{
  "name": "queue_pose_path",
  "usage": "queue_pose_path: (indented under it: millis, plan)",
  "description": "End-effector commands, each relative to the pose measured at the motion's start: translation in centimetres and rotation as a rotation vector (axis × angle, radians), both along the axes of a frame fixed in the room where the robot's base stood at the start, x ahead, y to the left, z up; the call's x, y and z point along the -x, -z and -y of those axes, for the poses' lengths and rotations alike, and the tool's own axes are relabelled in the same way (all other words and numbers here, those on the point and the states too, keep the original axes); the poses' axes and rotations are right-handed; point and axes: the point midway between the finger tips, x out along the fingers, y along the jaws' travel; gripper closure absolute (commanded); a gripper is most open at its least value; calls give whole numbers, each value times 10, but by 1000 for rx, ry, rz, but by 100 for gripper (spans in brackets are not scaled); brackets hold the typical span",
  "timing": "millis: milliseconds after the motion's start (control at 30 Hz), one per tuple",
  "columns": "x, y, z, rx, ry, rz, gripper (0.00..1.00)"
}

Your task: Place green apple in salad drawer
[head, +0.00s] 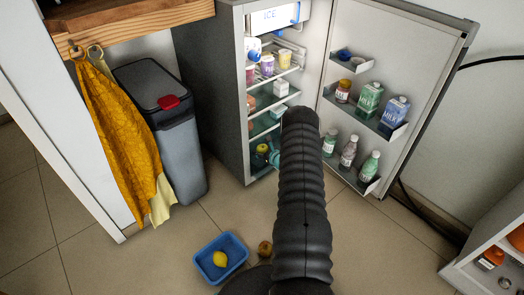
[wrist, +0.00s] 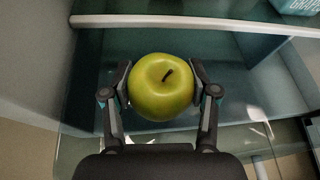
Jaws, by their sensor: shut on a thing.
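The green apple (wrist: 162,87) is held between the two fingers of my gripper (wrist: 161,86), seen in the wrist view. Its stem points up toward the camera. Below and behind it is the see-through teal salad drawer (wrist: 235,130) in the bottom of the fridge. I cannot tell whether the apple touches the drawer's floor. In the head view the apple (head: 262,148) and my gripper (head: 273,157) show small at the fridge's lower opening, partly hidden by my arm.
The fridge (head: 212,95) stands open, its door (head: 410,60) swung right with bottles and cartons. A white shelf edge (wrist: 190,21) lies beyond the apple. A blue tray (head: 208,275) with a lemon (head: 220,258) and a brownish fruit (head: 265,248) are on the floor. A grey bin (head: 180,150) stands left.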

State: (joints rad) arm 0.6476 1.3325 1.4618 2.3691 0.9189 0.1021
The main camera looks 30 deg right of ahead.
Motion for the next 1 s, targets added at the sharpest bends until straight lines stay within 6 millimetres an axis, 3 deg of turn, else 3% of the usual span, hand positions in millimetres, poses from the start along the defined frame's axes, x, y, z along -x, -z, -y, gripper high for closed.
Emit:
queue_pose_path:
  millis: [833, 867, 933, 1000]
  plan:
    - [4, 18, 0, -2, 1, -11, 80]
    - [4, 19, 0, -2, 2, -13, 39]
    - [5, 20, 0, -2, 2, -14, 21]
    - [5, 20, 0, -2, 2, -15, 16]
